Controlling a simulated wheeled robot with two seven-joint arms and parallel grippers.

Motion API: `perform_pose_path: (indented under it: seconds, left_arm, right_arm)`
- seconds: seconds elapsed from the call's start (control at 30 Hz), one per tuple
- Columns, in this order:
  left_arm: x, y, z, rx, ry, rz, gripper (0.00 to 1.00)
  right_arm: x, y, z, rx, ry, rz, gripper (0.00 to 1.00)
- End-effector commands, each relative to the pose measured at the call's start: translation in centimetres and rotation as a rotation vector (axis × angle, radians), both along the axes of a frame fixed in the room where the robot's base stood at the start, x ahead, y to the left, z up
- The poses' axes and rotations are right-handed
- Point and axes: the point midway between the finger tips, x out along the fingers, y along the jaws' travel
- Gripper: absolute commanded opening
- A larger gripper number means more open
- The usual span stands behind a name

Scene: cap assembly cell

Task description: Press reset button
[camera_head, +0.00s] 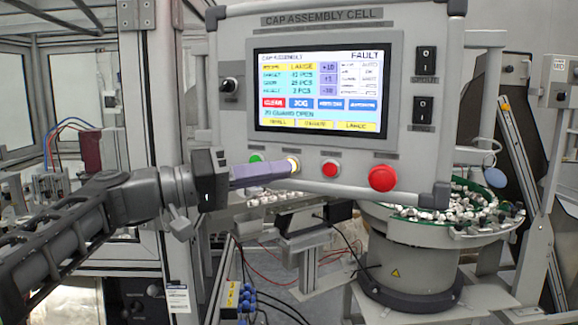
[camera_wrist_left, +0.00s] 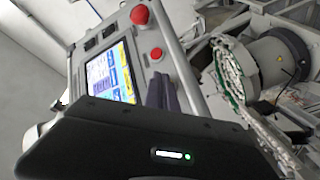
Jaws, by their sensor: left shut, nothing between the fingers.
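A grey control panel (camera_head: 225,60) carries a row of buttons below its screen: a green button (camera_head: 256,157), a lit yellow button (camera_head: 294,163), a red button (camera_head: 330,169) and a large red mushroom button (camera_head: 382,178). The labels above them are too small to read, so I cannot tell by text which is reset. My left gripper (camera_head: 286,170) is shut and empty, with its purple-grey fingertips at the yellow button. I cannot tell whether they touch it. In the left wrist view, the shut fingers (camera_wrist_left: 160,92) point at the panel and hide the yellow and green buttons.
The panel's screen (camera_head: 318,90) reads FAULT and GUARD OPEN. Two black switches (camera_head: 424,85) sit at the panel's right and a knob (camera_head: 229,86) at its left. A bowl feeder (camera_head: 415,255) full of caps stands below right. A metal post (camera_head: 150,100) rises behind my left arm.

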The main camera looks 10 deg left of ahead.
Motion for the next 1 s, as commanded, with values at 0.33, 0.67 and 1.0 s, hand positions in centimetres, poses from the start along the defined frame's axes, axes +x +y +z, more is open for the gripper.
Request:
perform_pose_path:
  seconds: [0.33,0.67,1.0]
  left_arm:
    - [0.09,-0.03,-0.01,0.000,0.000,0.000,0.00]
    - [0.87,-0.23,0.02,0.001,-0.001,-0.001,0.00]
    - [0.91,-0.21,0.03,0.000,0.000,0.000,0.00]
  right_arm:
    - [0.00,0.00,-0.02,0.000,0.000,0.000,0.36]
    - [0.00,0.00,-0.12,0.000,0.000,0.000,0.36]
    - [0.00,0.00,-0.11,0.000,0.000,0.000,0.36]
